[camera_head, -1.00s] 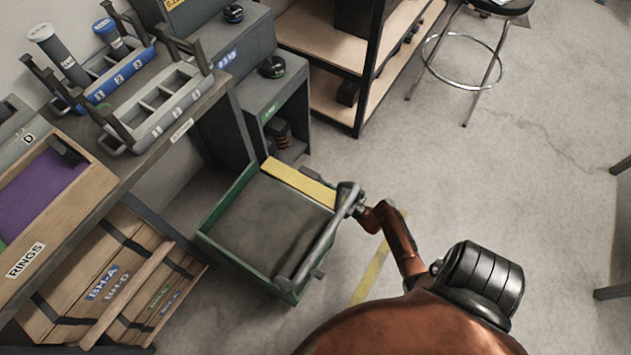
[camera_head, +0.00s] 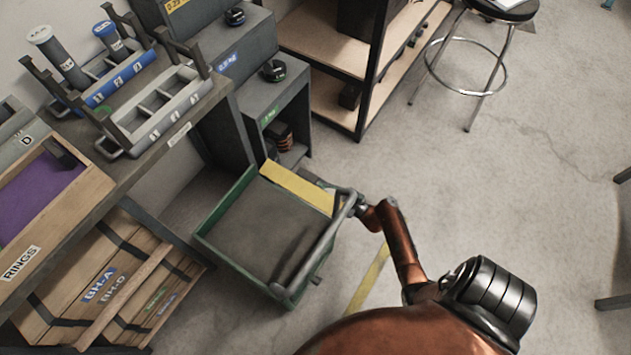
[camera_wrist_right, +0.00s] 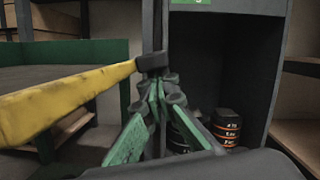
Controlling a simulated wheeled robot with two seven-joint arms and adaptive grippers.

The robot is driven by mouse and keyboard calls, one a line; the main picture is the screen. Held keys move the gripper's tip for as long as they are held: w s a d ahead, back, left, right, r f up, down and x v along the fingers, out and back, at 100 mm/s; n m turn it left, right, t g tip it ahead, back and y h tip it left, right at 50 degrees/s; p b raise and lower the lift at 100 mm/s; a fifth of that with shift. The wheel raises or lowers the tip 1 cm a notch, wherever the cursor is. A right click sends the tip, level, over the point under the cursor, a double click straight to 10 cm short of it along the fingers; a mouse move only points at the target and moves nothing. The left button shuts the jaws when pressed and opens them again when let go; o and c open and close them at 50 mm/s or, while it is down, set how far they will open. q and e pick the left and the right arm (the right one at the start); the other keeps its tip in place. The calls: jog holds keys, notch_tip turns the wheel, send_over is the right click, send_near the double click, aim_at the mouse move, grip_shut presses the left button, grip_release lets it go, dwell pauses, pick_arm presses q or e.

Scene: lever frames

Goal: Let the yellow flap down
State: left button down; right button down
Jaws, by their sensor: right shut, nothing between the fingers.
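The yellow flap (camera_head: 298,187) is a long strip along the far edge of a green-framed cart (camera_head: 222,258) with a grey deck. In the right wrist view the yellow flap (camera_wrist_right: 60,100) runs in from the left as a bar with a dark end piece. My right gripper (camera_wrist_right: 160,82) is shut and empty, its fingertips close beside that dark end; I cannot tell whether they touch. In the head view my right arm reaches the cart's far right corner, and the wrist and handle mostly hide the gripper. My left gripper is out of view.
A grey push handle (camera_head: 322,245) runs along the cart's right side. A grey cabinet (camera_head: 285,100) with an open front stands just beyond the cart. A workbench (camera_head: 130,165) with trays is on the left. The floor to the right is clear up to a stool (camera_head: 468,62).

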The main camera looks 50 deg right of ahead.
jog(key=shift+f, duration=0.1)
